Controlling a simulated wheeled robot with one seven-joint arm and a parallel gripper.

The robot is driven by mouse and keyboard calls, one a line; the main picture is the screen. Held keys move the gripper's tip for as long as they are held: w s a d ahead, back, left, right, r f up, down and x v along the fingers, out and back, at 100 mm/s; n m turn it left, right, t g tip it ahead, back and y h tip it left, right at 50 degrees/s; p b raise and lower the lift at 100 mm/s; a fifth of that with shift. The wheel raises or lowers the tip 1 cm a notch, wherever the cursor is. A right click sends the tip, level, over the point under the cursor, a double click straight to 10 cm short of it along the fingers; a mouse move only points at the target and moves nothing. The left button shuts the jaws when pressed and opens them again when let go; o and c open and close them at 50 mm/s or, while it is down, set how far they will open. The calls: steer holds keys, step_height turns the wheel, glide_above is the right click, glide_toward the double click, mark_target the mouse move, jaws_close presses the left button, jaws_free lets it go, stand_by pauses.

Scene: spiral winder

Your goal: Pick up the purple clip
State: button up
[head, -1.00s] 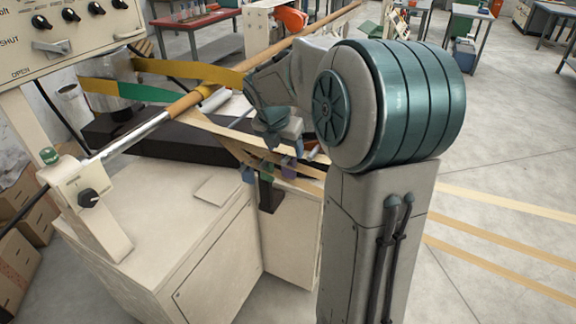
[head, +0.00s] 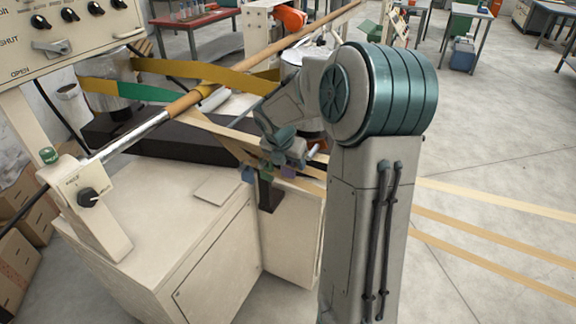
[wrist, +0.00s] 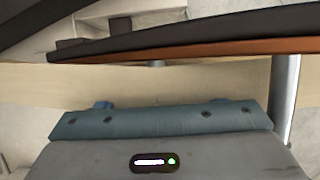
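The purple clip (head: 288,172) is small and partly hidden in the head view. It sits in a row with a green clip (head: 266,175) and a blue clip (head: 247,174) on a dark stand beside the cream machine cabinet. My gripper (head: 282,156) is just above the purple clip, close to it or touching; I cannot tell which. Its fingers are too small and covered to show whether they are open. In the wrist view, the teal and grey gripper body fills the bottom, and I cannot make out the purple clip.
A long wooden and metal shaft (head: 135,135) crosses above the cabinet (head: 190,240), with yellow and green bands around it. Tan strips run close behind the clips. The control panel (head: 65,35) is at upper left. Open floor (head: 490,230) lies to the right.

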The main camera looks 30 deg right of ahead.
steer(key=c, duration=0.9)
steer(key=shift+r, duration=0.1)
steer(key=shift+r, duration=0.15)
steer(key=shift+s+a+r+b, duration=0.2)
steer(key=shift+s+a, duration=1.65)
steer(key=shift+a, duration=0.5)
steer(key=shift+s+a+r+b, duration=0.25)
steer(key=shift+s+a, duration=1.6)
steer(key=shift+a, duration=0.55)
steer(key=shift+s+a+r+b, duration=0.2)
steer(key=shift+s+a, duration=1.65)
steer(key=shift+a, duration=0.5)
steer(key=shift+a, duration=0.1)
steer(key=shift+s+a+r+p, duration=0.1)
steer(key=shift+s+a+p, duration=0.05)
steer(key=shift+s+a, duration=0.85)
steer(key=shift+s+a+f+p, duration=0.15)
steer(key=shift+s+a, duration=0.6)
steer(key=shift+a, duration=0.4)
steer(key=shift+s+a+r+p, duration=0.15)
steer(key=shift+s+a, duration=0.75)
steer(key=shift+a, duration=0.2)
